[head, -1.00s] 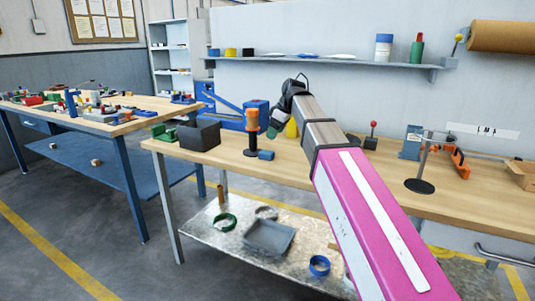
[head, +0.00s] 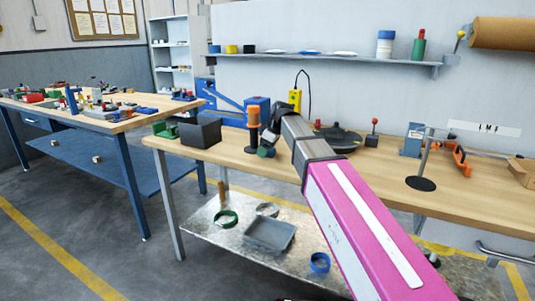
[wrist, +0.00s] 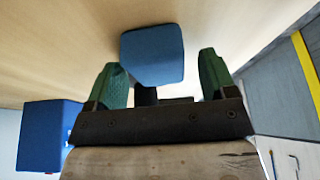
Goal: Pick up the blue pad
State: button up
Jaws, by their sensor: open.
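The blue pad (wrist: 152,54) is a small blue block on the wooden bench top in the wrist view. It lies between the green fingertips of my gripper (wrist: 161,68), with a gap on each side. My gripper is open and holds nothing. In the head view my gripper (head: 268,146) is low over the bench, just right of an orange-handled tool on a black stand (head: 253,128). The pad is mostly hidden by my gripper there.
A dark grey bin (head: 201,133) and a green part (head: 165,130) stand to the left. A blue box (head: 258,108) stands behind. A black round plate (head: 337,139) lies right of my arm. Another blue block (wrist: 48,133) shows at left in the wrist view.

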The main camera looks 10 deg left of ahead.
jog(key=c, duration=1)
jog(key=shift+r, duration=0.45)
notch_tip(320, 180, up, 4)
jog(key=shift+a+f, duration=0.1)
jog(key=shift+f, duration=0.15)
jog(key=s+a+r, duration=0.2)
jog(key=a, duration=0.1)
jog(key=s+a+r, duration=0.2)
jog(key=a, duration=0.1)
jog(key=s+a+r, duration=0.2)
jog(key=a, duration=0.1)
jog(key=shift+s+a+r, duration=0.25)
jog(key=shift+a, duration=0.05)
jog(key=shift+o, duration=0.3)
jog(key=shift+w+d, duration=0.1)
